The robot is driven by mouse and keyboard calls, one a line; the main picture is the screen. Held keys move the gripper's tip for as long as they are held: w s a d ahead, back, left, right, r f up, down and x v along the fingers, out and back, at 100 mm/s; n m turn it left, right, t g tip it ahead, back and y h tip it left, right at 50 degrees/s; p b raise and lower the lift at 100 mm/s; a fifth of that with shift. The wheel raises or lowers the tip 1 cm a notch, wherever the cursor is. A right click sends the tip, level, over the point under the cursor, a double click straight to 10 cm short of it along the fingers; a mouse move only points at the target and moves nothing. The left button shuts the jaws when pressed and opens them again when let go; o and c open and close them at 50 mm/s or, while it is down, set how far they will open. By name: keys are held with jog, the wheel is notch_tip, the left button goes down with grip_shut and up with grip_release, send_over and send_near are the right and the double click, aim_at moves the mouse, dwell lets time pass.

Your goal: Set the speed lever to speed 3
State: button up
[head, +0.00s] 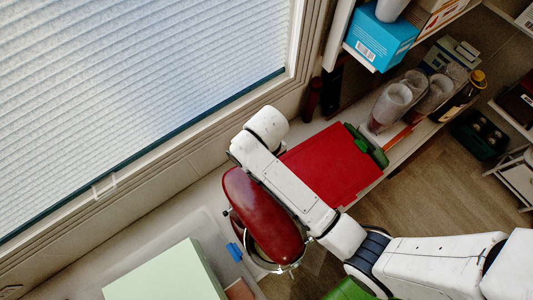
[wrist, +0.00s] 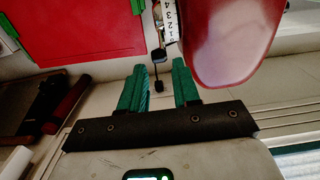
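The red stand mixer (head: 262,212) stands on the counter, with its bowl partly visible below; my arm crosses over it in the head view. Its glossy red head (wrist: 228,35) fills the upper right of the wrist view. Beside it is a white speed scale (wrist: 169,18) with black numerals. A small black speed lever (wrist: 158,54) sticks out near the scale; which number it stands at I cannot tell. My gripper (wrist: 159,68) has two green fingers, apart, with the dark lever end between them. Contact is not clear. The fingers are hidden in the head view.
A flat red panel (head: 333,163) lies beside the mixer, with a green object (head: 368,146) at its edge. Clear cups (head: 391,103) and a bottle (head: 459,97) stand on the shelf. A pale green box (head: 168,276) is at lower left. The window wall is close behind.

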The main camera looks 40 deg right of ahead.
jog(key=shift+f, duration=1.85)
jog(key=shift+c, duration=0.2)
grip_shut()
